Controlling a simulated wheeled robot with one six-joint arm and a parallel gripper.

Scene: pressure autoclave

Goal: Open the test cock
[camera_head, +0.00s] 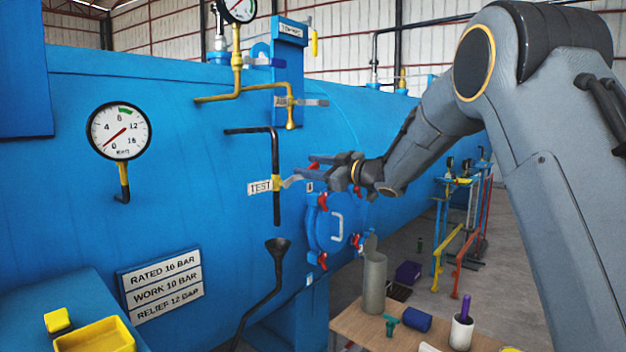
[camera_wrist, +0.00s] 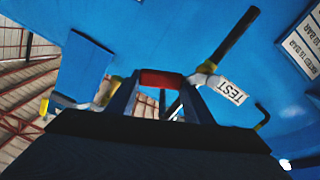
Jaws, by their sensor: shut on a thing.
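The test cock sits on a black vertical pipe (camera_head: 275,160) beside the white TEST plate (camera_head: 259,187). Its pale metal lever (camera_head: 291,181) points right, across the pipe and slightly upward, toward my gripper (camera_head: 309,168). In the wrist view, a red grip (camera_wrist: 162,79) lies between my two fingertips, close to the cock's metal part (camera_wrist: 206,68) and the TEST plate (camera_wrist: 230,92). My gripper is shut on this red grip, which looks like the lever's end. The fingers hide part of it, and the head view does not show it clearly.
A funnel (camera_head: 278,245) on a bent drain pipe stands below the cock. A round blue door (camera_head: 328,222) with red clamps is just below my gripper. A pressure gauge (camera_head: 119,130) and another lever (camera_head: 313,102) are on the vessel. A wooden table (camera_head: 350,322) stands lower right.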

